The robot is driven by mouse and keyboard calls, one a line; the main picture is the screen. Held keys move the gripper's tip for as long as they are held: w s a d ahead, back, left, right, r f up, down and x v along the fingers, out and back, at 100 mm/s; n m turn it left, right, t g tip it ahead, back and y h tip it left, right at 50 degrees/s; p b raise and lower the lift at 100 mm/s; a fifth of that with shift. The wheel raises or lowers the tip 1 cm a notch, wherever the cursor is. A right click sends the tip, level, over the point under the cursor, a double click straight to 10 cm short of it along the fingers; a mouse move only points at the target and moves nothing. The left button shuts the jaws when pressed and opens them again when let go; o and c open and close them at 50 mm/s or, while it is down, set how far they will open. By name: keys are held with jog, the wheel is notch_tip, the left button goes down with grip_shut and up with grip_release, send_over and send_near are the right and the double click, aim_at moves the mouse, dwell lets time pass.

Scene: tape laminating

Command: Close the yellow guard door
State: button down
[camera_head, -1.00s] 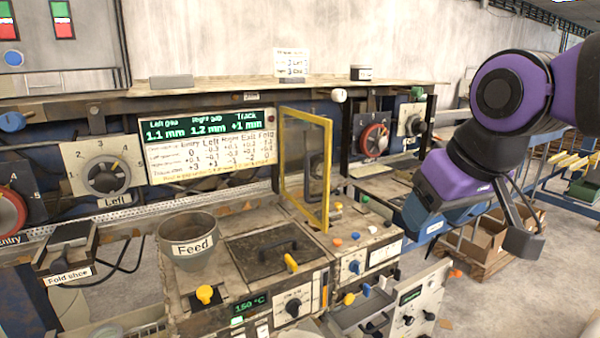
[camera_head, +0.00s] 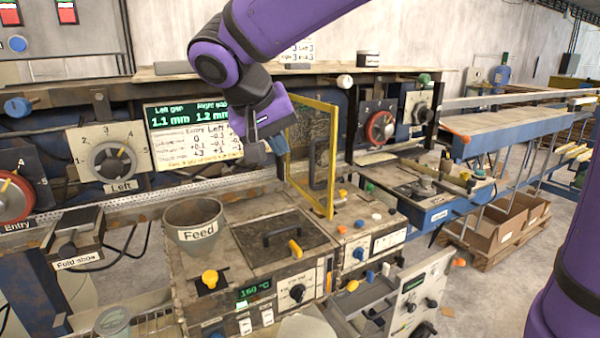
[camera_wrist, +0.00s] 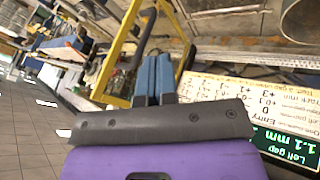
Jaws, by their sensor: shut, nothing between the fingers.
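The yellow guard door (camera_head: 331,160) is a yellow frame with a clear pane.
The readout panel (camera_head: 180,130) is behind my gripper. The Feed cup (camera_head: 197,222) stands on the machine top to the left. Coloured knobs (camera_head: 359,224) sit to the right of the door. A blue conveyor (camera_head: 515,130) runs along the right side.

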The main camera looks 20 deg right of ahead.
jog(key=w+x, duration=0.1)
jog(key=x, duration=1)
jog(key=shift+w+d+r, duration=0.25)
jog(key=shift+w, duration=0.05)
dwell(0.3)
